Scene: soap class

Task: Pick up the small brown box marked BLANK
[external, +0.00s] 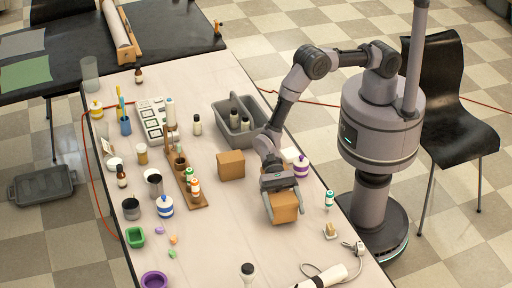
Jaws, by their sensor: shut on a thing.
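My gripper (281,192) points down over the right side of the long table, near its edge. It is shut on a small brown box (285,209), with a finger on each side of it. I cannot read any marking on this box. Whether it touches the tabletop or is just above it, I cannot tell. A second brown box (231,165) stands on the table to the left of and behind my gripper. No marking is readable on that one either.
A grey divided caddy (238,138) with bottles stands behind. A purple-banded jar (301,166) and white block (290,154) stand close to my gripper. A small bottle (329,200) is at right. A wooden rack (190,188) lies left. The table's middle front is fairly clear.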

